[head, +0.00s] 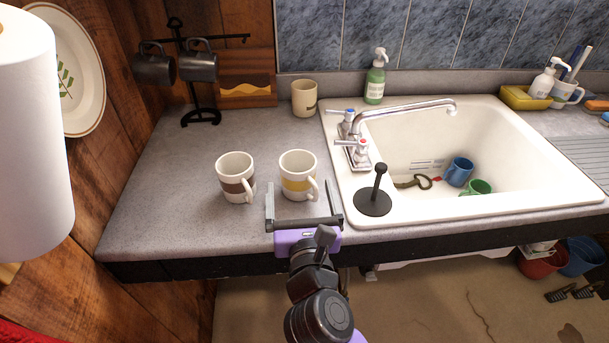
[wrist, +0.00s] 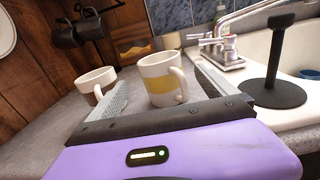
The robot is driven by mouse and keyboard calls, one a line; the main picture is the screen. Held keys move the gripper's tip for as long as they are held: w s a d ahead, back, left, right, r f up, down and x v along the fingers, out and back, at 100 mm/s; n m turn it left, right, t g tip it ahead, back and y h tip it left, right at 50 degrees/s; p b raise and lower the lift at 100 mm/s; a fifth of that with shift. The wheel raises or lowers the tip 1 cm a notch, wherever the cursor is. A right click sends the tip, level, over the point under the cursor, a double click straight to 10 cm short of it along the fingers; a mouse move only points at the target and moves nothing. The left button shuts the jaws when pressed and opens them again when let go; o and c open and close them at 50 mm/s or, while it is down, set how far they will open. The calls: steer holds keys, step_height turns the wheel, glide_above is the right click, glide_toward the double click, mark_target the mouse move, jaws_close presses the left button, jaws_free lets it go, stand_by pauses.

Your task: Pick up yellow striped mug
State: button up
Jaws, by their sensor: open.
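The yellow striped mug (head: 297,177) is white with a yellow band and stands upright on the grey counter, its handle toward the lower right. It also shows in the wrist view (wrist: 160,80), beyond and between the finger tips. A brown striped mug (head: 236,178) stands just to its left, and in the wrist view (wrist: 97,84) it is outside the left finger. My gripper (head: 301,204) is open and empty at the counter's front edge. Its fingers point toward the yellow striped mug, one on each side of its line.
A black sink stopper (head: 374,194) stands upright on the sink rim to the right. The sink (head: 510,160) has a faucet (head: 400,112) at its left. A beige cup (head: 304,99) and a mug rack (head: 196,80) stand behind. The counter left of the mugs is clear.

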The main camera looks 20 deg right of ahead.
mark_target(299, 180)
steer(key=x, duration=0.6)
steer(key=shift+w+d+f+p, duration=0.1)
steer(key=shift+w+d+p, duration=0.1)
steer(key=shift+w+p, duration=0.15)
steer(key=shift+c, duration=0.3)
steer(key=c, duration=1.8)
steer(key=shift+o, duration=0.2)
